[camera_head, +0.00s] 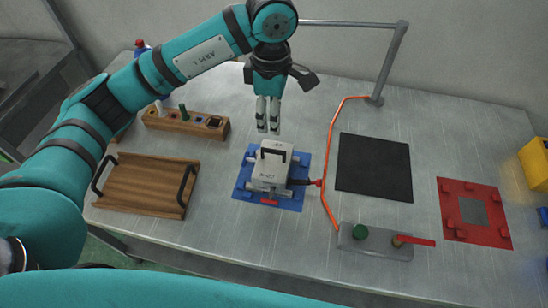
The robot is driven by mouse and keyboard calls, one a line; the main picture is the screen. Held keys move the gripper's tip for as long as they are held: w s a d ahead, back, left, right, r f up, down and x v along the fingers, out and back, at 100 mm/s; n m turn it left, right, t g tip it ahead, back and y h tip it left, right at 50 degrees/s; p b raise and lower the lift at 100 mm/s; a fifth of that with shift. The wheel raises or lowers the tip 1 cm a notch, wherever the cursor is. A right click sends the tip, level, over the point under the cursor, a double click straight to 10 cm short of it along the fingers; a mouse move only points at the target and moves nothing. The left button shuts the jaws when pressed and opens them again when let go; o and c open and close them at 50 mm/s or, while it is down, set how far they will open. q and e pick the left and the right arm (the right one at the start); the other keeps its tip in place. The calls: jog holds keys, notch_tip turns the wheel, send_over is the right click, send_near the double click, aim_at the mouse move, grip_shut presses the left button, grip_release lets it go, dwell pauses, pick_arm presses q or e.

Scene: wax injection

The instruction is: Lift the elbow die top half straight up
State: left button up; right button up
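The elbow die (271,168) is a pale grey block with a black handle (272,152) on its top half. It sits on a blue base plate (243,188) near the middle of the table. The top half appears to rest on the die; the seam is too small to make out. My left gripper (268,129) points down, above or just behind the handle in the picture, and appears apart from it. Its two fingers look close together with nothing visible between them; their opening is unclear from this angle. My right gripper is not in view.
A wooden tray (140,184) and a wooden holder (188,125) stand left. A black mat (374,167), a red plate (492,235) and a yellow bin (535,163) lie right. An orange hose (331,150) runs close beside the die. A grey control box (374,243) sits in front.

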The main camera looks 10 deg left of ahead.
aim_at(274, 150)
pick_arm(q)
notch_tip(274, 150, down, 7)
jog(key=shift+r+p, duration=0.2)
jog(key=shift+p, duration=0.65)
jog(key=f+p, duration=0.2)
jog(key=f, duration=0.2)
jog(key=shift+s+d+f+p, duration=0.25)
jog(key=shift+s+f+p, duration=0.05)
jog(key=shift+f+p, duration=0.1)
jog(key=shift+f, duration=0.3)
jog(key=shift+c, duration=0.4)
grip_shut()
jog(key=shift+w+r, duration=0.1)
jog(key=shift+w, duration=0.05)
